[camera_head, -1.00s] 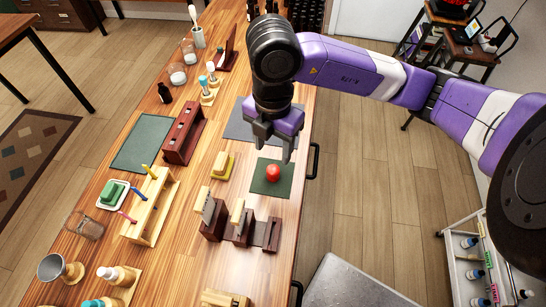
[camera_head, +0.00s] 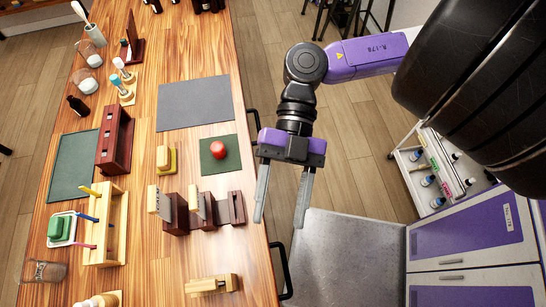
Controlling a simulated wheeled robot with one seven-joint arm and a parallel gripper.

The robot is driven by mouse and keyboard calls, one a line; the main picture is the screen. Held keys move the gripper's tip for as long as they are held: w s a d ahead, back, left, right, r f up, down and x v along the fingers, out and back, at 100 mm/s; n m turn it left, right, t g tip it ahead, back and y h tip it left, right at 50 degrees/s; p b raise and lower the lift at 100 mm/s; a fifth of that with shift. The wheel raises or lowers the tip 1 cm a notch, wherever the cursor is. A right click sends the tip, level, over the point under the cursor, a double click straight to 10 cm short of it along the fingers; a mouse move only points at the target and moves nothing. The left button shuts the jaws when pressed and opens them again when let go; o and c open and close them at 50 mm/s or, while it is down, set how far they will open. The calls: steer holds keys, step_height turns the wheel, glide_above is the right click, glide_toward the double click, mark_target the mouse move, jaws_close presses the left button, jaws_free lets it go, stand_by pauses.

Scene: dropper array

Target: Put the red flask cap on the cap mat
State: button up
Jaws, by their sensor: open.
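The red flask cap (camera_head: 218,150) sits on a small dark green mat (camera_head: 220,164) on the wooden bench, near its right edge. I take this mat to be the cap mat, but no label shows. My gripper (camera_head: 281,222) is open and empty, with its two grey fingers pointing down and apart. In the picture it is right of and below the red cap, by the bench's right edge and clear of the cap.
A grey mat (camera_head: 195,104) lies behind the green mat. Dark wooden holders (camera_head: 230,209) stand in front of it, and a yellow block (camera_head: 166,158) stands left. A grey metal surface (camera_head: 345,255) and purple cabinet (camera_head: 470,239) are at right.

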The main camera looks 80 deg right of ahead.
steer(key=w+r+m+t+h, duration=0.1)
steer(key=w+r+m+t, duration=0.35)
steer(key=m+t, duration=0.75)
steer(key=s+d+f+m+t+h, duration=0.2)
steer(key=f+m+h, duration=0.5)
steer(key=h, duration=0.5)
steer(key=d+m+t, duration=0.1)
steer(key=m, duration=0.1)
steer(key=shift+s+f+m+h, duration=0.25)
steer(key=shift+s+m+h, duration=0.05)
steer(key=shift+s, duration=0.05)
